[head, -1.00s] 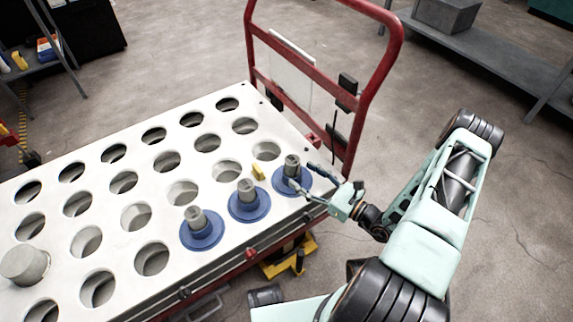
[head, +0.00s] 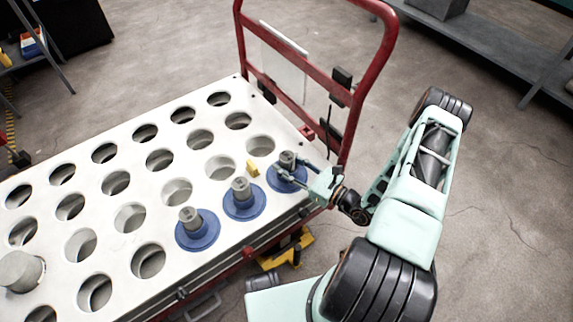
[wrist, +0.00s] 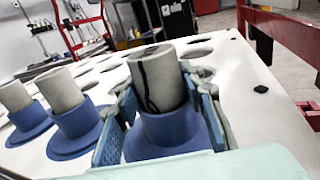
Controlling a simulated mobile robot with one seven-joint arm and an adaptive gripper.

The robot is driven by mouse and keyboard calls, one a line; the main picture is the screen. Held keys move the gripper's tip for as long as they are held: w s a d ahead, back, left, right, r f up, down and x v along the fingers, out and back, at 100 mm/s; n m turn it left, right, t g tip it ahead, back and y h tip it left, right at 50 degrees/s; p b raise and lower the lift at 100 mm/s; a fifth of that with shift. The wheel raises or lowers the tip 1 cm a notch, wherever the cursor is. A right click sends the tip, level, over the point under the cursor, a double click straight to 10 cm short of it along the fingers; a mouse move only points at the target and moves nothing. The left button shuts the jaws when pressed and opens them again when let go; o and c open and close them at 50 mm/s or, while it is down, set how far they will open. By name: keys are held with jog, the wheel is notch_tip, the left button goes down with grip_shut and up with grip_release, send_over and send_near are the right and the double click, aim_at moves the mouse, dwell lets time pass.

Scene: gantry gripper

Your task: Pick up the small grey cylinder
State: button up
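Three small grey cylinders stand upright in blue flanged holders along the near right edge of the white table. The rightmost cylinder (head: 287,160) stands in its blue holder (head: 288,180). My gripper (head: 291,168) reaches in from the right with its fingers spread around it. In the wrist view the same cylinder (wrist: 157,78), with a dark curved line on its side, stands between my gripper's (wrist: 160,98) blue-grey finger pads. The pads flank the cylinder and the holder's collar (wrist: 168,128); I see no clear grip. The middle cylinder (head: 241,189) and left cylinder (head: 190,217) stand alongside.
The white table (head: 222,118) has several round holes. A larger grey cylinder (head: 20,270) stands at far left. A red upright frame (head: 362,100) rises at the table's right end.

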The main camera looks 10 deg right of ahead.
grip_shut()
jog(key=shift+r, duration=0.15)
